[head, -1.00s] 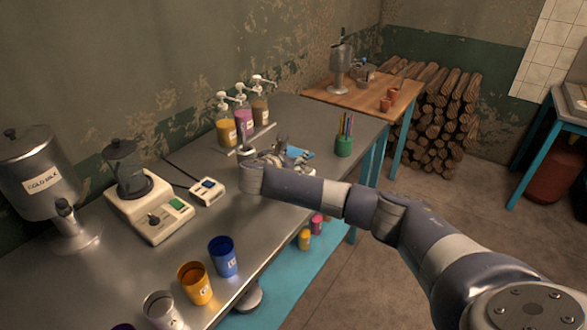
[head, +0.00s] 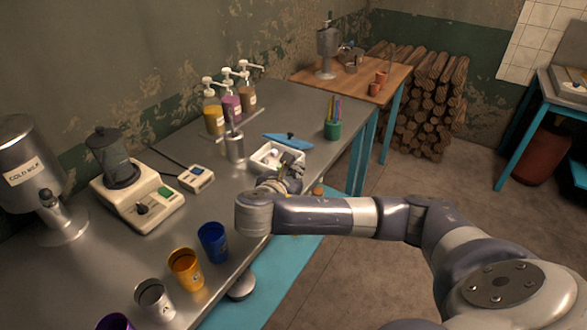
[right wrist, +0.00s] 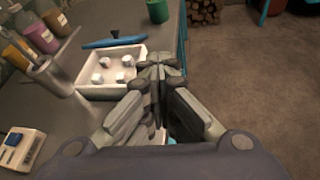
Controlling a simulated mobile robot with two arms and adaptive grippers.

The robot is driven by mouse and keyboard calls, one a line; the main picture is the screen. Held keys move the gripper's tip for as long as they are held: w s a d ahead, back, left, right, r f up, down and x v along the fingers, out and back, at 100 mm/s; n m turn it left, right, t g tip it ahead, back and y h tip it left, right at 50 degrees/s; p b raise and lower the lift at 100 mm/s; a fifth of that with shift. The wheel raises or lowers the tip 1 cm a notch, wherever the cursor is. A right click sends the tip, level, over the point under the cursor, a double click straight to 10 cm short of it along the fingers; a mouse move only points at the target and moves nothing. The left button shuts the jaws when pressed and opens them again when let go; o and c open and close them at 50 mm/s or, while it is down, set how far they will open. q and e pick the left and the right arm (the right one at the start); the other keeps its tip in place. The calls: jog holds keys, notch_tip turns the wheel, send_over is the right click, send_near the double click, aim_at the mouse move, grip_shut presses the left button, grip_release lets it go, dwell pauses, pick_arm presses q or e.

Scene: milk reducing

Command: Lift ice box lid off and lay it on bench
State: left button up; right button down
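The ice box (head: 268,158) is a white open box on the steel bench (head: 130,215); in the right wrist view the box (right wrist: 85,77) shows several pale ice cubes inside. Its blue lid (head: 287,140) lies on the bench just behind the box, knob up, and shows in the right wrist view as a blue strip (right wrist: 115,42). My right gripper (head: 294,165) is at the front right corner of the box, apart from the lid. In the right wrist view its fingers (right wrist: 158,72) are close together with nothing seen between them. My left gripper is out of view.
A metal cup with long handles (head: 235,148) stands left of the box. Syrup pump bottles (head: 231,105) are behind it, and a green pen cup (head: 332,130) is to the right. A blender (head: 122,175) and coloured cups (head: 213,243) stand on the left and front.

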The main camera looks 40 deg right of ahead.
jog(key=shift+c, duration=2.4)
grip_release()
jog(key=shift+a, duration=0.1)
